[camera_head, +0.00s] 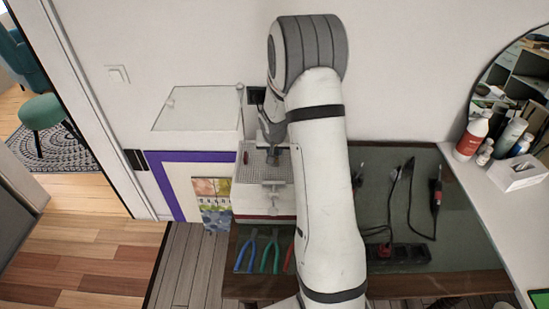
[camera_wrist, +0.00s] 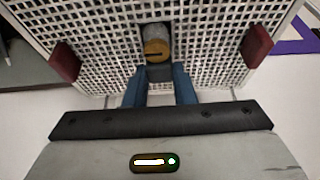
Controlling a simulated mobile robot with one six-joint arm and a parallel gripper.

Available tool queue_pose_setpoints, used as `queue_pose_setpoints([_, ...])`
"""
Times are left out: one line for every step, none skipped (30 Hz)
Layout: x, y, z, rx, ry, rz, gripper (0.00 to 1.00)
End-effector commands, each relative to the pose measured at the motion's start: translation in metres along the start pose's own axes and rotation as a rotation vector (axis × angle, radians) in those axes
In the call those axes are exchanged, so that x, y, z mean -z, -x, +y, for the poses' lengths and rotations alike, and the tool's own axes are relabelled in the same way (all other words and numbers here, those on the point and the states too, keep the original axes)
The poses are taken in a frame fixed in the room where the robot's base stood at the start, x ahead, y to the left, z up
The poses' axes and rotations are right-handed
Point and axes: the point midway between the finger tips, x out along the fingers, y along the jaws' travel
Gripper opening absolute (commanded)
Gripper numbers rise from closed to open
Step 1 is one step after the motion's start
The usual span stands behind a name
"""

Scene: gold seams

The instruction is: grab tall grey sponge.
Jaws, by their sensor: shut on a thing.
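My gripper (camera_wrist: 159,80) has its two blue fingers shut on a small dark grey block (camera_wrist: 159,72), which I take to be the grey sponge. Its height and lower part are hidden, and I cannot tell whether it is clear of the surface beneath. Just beyond it in the wrist view is a lighter grey rounded piece (camera_wrist: 155,32) with a brass-coloured disc (camera_wrist: 156,49) on its near end. In the head view my gripper (camera_head: 272,143) is over the white perforated tray (camera_head: 248,172); the sponge cannot be made out there.
The tray, with dark red pieces (camera_wrist: 65,62) at its sides, fills most of the wrist view. A clear-lidded box (camera_head: 195,107) stands left. Pliers (camera_head: 270,252), a power strip (camera_head: 395,254) and cabled tools lie on the dark green bench top (camera_head: 455,225). Bottles (camera_head: 470,138) stand right.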

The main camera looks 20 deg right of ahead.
Motion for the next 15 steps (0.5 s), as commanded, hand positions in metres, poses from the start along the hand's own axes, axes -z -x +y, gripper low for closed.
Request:
queue_pose_setpoints([-0.0001,0.0001,-0.0002,0.0,0.0,0.0,0.13])
queue_pose_setpoints([-0.0001,0.0001,-0.0002,0.0,0.0,0.0,0.11])
queue_pose_setpoints([-0.0001,0.0001,-0.0002,0.0,0.0,0.0,0.07])
queue_pose_setpoints([-0.0001,0.0001,-0.0002,0.0,0.0,0.0,0.05])
queue_pose_setpoints([-0.0001,0.0001,-0.0002,0.0,0.0,0.0,0.02])
queue_pose_setpoints([-0.0001,0.0001,-0.0002,0.0,0.0,0.0,0.01])
queue_pose_setpoints([-0.0001,0.0001,-0.0002,0.0,0.0,0.0,0.01])
queue_pose_setpoints([-0.0001,0.0001,-0.0002,0.0,0.0,0.0,0.01])
queue_pose_setpoints([-0.0001,0.0001,-0.0001,0.0,0.0,0.0,0.01])
queue_pose_setpoints([-0.0001,0.0001,-0.0001,0.0,0.0,0.0,0.01])
queue_pose_setpoints([0.0,0.0002,-0.0001,0.0,0.0,0.0,0.01])
queue_pose_setpoints([0.0004,0.001,-0.0001,0.0,0.0,0.0,0.01])
queue_pose_setpoints([0.0011,0.0023,-0.0001,0.0,0.0,0.001,0.01])
queue_pose_setpoints([0.0022,0.0042,-0.0001,0.0,-0.001,0.002,0.01])
queue_pose_setpoints([0.004,0.0079,-0.0002,0.0,-0.002,0.003,0.01])
